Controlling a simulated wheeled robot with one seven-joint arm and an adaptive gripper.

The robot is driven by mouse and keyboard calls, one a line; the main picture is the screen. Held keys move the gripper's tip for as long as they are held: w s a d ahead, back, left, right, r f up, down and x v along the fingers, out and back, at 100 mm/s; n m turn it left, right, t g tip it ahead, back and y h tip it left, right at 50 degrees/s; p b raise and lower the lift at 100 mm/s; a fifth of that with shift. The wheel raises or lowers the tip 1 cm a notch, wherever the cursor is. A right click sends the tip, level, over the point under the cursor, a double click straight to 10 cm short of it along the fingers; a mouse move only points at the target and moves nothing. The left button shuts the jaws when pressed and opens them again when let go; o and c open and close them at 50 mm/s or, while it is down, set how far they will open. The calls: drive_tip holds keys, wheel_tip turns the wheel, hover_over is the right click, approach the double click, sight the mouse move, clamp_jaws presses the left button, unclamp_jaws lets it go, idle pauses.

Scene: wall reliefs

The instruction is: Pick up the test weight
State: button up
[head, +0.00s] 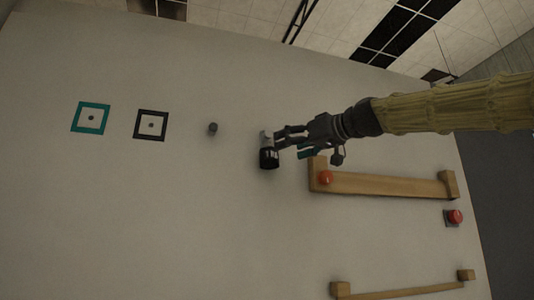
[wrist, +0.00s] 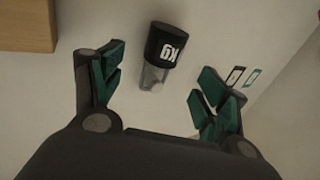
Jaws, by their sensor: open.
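The test weight (head: 269,158) is a black cylinder with white "KG" lettering and a narrower grey part at one end. In the wrist view the weight (wrist: 166,46) lies ahead, between the two fingers, with its grey end toward my palm. My gripper (head: 290,143) is open and close to the weight in the head view, its upper finger near the grey part. In the wrist view my gripper (wrist: 158,82) has its teal-padded fingers spread to either side of the grey end, with gaps visible. I cannot tell whether any finger touches it.
A wooden rail (head: 385,184) with a red ball (head: 326,177) is close below my gripper in the head view. A red button (head: 455,216) and another rail (head: 400,292) are further off. A small grey knob (head: 213,128), a black square (head: 151,125) and a teal square (head: 91,118) are left.

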sight(274, 165)
drive_tip(key=p+x, duration=0.3)
drive_tip(key=x, duration=0.3)
drive_tip(key=shift+a, duration=0.25)
drive_tip(key=shift+w+a+f, duration=0.1)
drive_tip(key=shift+w+a, duration=0.1)
drive_tip(key=shift+w, duration=0.05)
drive_tip(key=shift+s+d, duration=0.1)
drive_tip(key=shift+d, duration=0.05)
drive_tip(key=shift+c, duration=0.8)
clamp_jaws()
